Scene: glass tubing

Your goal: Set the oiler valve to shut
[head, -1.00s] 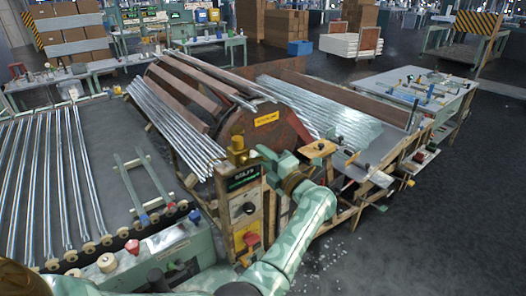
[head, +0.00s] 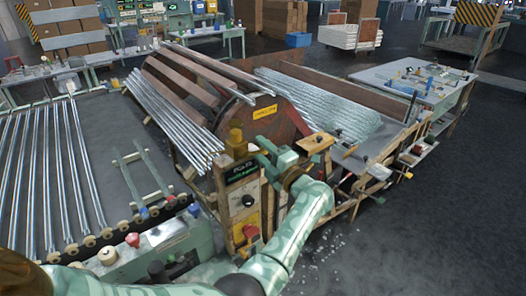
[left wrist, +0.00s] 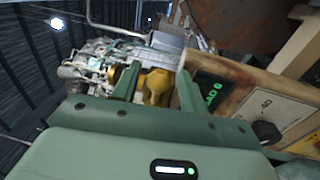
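The oiler valve, a yellow brass fitting (head: 236,143), stands on top of the control box (head: 243,200) with its small green display. Its lever position is too small to tell. My right gripper is not in view.
The control box carries a black knob (head: 249,201) and a red button (head: 251,231). A rusty drum (head: 275,122) stands behind it, with glass tubes (head: 170,115) on a rack at left. More tubes (head: 320,100) lie on the right. Open floor (head: 440,220) lies at right.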

